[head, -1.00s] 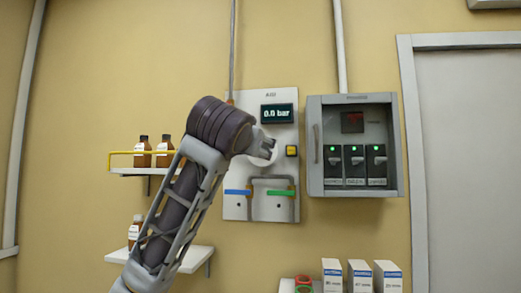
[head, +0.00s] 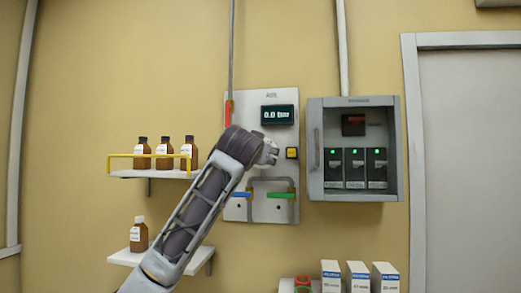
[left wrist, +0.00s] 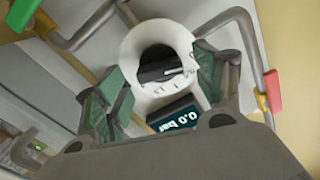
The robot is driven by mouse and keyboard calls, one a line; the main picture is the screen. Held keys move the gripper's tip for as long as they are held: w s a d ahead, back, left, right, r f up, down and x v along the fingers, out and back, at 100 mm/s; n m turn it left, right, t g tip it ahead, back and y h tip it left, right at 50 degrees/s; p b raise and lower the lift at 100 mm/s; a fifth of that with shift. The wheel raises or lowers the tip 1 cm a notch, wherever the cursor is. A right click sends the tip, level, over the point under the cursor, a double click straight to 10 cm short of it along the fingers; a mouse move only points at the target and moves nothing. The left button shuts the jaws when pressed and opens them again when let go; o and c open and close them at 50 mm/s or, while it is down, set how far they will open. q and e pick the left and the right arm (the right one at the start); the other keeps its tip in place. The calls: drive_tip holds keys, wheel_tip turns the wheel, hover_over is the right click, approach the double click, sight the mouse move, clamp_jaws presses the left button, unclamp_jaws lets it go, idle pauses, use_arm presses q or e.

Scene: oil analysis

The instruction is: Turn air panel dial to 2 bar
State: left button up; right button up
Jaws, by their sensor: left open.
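The air panel (head: 285,210) is a light plate on the wall, with a dark display (head: 278,115) reading 0.0 bar. The display also shows upside down in the left wrist view (left wrist: 178,119). The dial (left wrist: 158,68) there has a white round collar with tick marks and a dark knob; in the head view my left gripper hides it. My left gripper (head: 270,151) is in front of the panel, below the display. In the left wrist view its open green-padded fingers (left wrist: 165,78) stand on either side of the dial; I cannot tell if they touch it. My right gripper is not in view.
A blue lever (head: 241,194), a green lever (head: 280,194) and a grey pipe loop sit below the dial. A red handle (head: 228,112) is at the panel's left edge, a yellow button (head: 292,153) to the right. A grey switch cabinet (head: 313,185) hangs right; shelves with brown bottles (head: 164,155) are left.

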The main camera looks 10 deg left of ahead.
use_arm(q)
drive_tip(key=shift+w, duration=0.7)
drive_tip(key=shift+c, duration=0.2)
drive_tip(key=c, duration=1)
